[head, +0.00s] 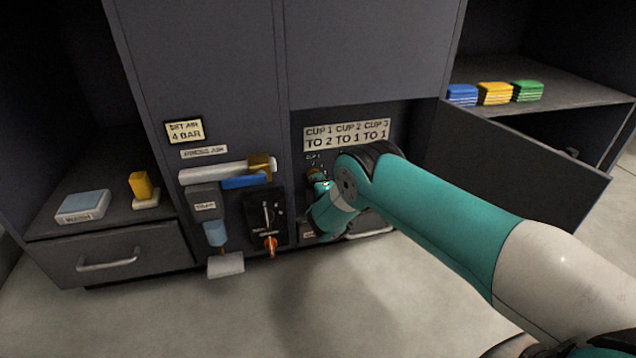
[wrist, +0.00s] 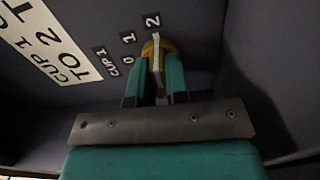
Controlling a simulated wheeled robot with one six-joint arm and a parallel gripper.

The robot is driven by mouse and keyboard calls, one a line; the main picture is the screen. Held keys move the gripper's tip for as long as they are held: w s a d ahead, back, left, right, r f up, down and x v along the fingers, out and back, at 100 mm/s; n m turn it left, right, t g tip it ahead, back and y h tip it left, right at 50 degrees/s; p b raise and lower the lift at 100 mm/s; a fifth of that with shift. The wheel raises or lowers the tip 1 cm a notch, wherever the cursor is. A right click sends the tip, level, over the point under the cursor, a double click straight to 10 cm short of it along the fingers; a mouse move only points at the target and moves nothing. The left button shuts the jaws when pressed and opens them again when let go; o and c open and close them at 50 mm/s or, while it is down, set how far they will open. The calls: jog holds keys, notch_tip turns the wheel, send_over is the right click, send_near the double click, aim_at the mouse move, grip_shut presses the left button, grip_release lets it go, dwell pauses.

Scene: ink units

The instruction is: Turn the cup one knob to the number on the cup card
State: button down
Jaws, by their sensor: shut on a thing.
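The cup card (head: 347,134) reads CUP 1 TO 2, CUP 2 TO 1, CUP 3 TO 1; part of the card (wrist: 42,35) shows at upper left in the wrist view. The brass cup one knob (wrist: 168,47) has a white pointer. Labels 0, 1 and 2 run beside it, and the pointer's upper end lies just below the 2. My gripper (wrist: 156,68) is shut on the knob, a teal finger on each side. In the head view my gripper (head: 322,186) is in the recess below the card, and my arm hides most of the recess.
An open dark door (head: 520,165) stands right of my arm. Left of the recess are a blue-handled valve (head: 246,181), a black panel with an orange lever (head: 271,243) and a drawer (head: 110,258). Blue, yellow and green stacks (head: 495,93) lie on the right shelf.

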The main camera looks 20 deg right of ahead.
jog(key=c, duration=1.1)
grip_release()
jog(key=s+p, duration=1.7)
jog(key=p, duration=0.1)
jog(key=shift+s+p, duration=0.25)
jog(key=shift+p, duration=0.1)
